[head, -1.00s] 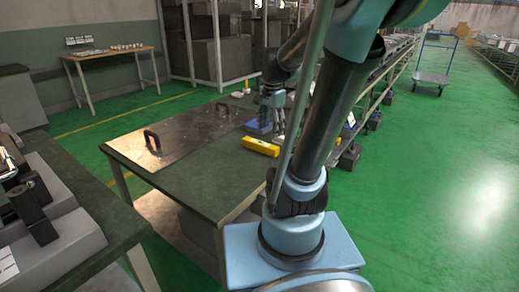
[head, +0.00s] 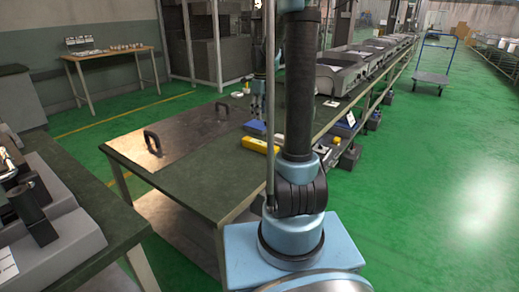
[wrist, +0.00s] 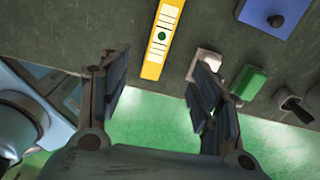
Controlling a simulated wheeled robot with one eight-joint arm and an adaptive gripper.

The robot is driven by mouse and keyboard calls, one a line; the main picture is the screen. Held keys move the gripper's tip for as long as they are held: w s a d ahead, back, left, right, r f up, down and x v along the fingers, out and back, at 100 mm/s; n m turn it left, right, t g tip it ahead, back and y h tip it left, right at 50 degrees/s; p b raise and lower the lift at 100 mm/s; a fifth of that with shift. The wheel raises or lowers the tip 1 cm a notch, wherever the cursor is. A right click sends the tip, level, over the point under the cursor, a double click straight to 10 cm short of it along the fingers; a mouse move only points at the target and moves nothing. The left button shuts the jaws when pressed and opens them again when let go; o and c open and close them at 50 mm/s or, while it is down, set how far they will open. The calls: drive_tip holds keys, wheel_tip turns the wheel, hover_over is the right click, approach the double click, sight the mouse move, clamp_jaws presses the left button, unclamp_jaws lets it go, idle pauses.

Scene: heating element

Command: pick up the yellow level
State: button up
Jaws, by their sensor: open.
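The yellow level (head: 255,144) lies on the dark green table (head: 195,185), near its right edge and partly behind my arm in the head view. In the wrist view the yellow level (wrist: 163,40) shows at the top, with a striped label and a green spot. My gripper (wrist: 160,95) is open and empty in the wrist view, its two fingers apart. The level lies beyond the fingertips, roughly in line with the gap between them, and apart from them. In the head view my gripper (head: 257,105) is small, above the far part of the table.
A blue block with a dark knob (wrist: 273,15), a green block (wrist: 249,82) and a pale metal piece (wrist: 205,65) lie to the right of the level. A metal plate with two handles (head: 175,135) covers the table's left part. Green floor lies beyond the table edge.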

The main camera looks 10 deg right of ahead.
sight(260, 142)
drive_tip(key=shift+m, duration=0.3)
drive_tip(key=f, duration=0.8)
drive_tip(key=w+f, duration=0.1)
drive_tip(key=f, duration=0.3)
drive_tip(key=shift+f, duration=0.2)
drive_tip(key=shift+s+a+f, duration=0.1)
drive_tip(key=shift+f, duration=1.3)
drive_tip(key=shift+s+a+f, duration=0.1)
drive_tip(key=shift+f, duration=1.25)
drive_tip(key=shift+c, duration=0.5)
drive_tip(key=shift+w, duration=0.1)
drive_tip(key=c, duration=1.2)
